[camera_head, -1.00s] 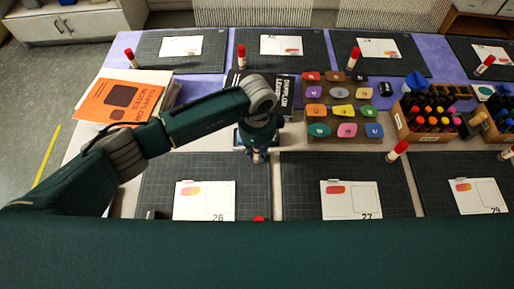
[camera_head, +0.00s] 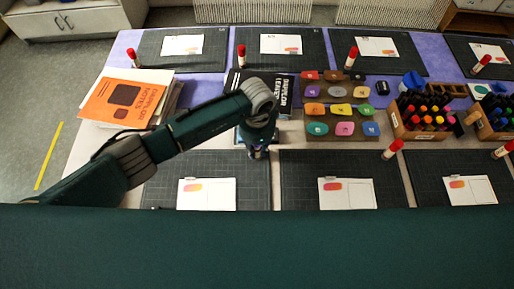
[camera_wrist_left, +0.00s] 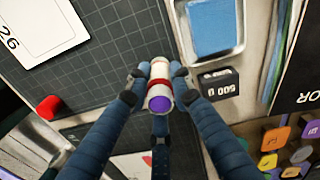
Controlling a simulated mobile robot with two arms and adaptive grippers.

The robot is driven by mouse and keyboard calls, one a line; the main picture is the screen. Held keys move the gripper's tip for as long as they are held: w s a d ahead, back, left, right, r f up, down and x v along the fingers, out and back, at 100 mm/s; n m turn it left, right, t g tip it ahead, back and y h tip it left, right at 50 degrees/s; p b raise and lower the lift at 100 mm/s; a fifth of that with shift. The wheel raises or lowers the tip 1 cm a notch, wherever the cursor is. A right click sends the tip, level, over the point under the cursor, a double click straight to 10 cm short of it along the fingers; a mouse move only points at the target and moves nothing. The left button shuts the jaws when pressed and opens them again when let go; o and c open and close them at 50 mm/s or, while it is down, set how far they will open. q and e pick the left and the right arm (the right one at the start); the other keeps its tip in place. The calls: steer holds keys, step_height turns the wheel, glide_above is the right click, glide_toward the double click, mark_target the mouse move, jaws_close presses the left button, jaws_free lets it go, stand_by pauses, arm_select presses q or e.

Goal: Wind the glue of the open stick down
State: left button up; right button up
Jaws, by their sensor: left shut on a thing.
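The open glue stick (camera_wrist_left: 160,70) is white with a red band. Its bare purple glue (camera_wrist_left: 160,103) faces the left wrist camera. The fingers of my left gripper (camera_wrist_left: 157,84) are shut around the stick from both sides, with a third finger below in the picture. In the head view my left gripper (camera_head: 257,152) is over the back edge of a dark mat, and the stick is mostly hidden by it. A red cap (camera_wrist_left: 48,107) stands by itself on the mat in the left wrist view. My right gripper is not in view.
A blue pad in a metal tray (camera_wrist_left: 238,45) and a small black number counter (camera_wrist_left: 218,85) lie close to the held stick. Coloured blocks stand in a rack (camera_head: 343,112). Orange-topped papers (camera_head: 125,98) lie left. Other red-capped sticks (camera_head: 392,149) stand on mats.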

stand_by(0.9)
arm_select(q)
steer(key=o, duration=1.1)
steer(key=shift+o, duration=0.2)
steer(key=o, duration=0.5)
steer(key=shift+r, duration=0.15)
steer(key=shift+r+p, duration=3.45)
steer(key=shift+r, duration=0.25)
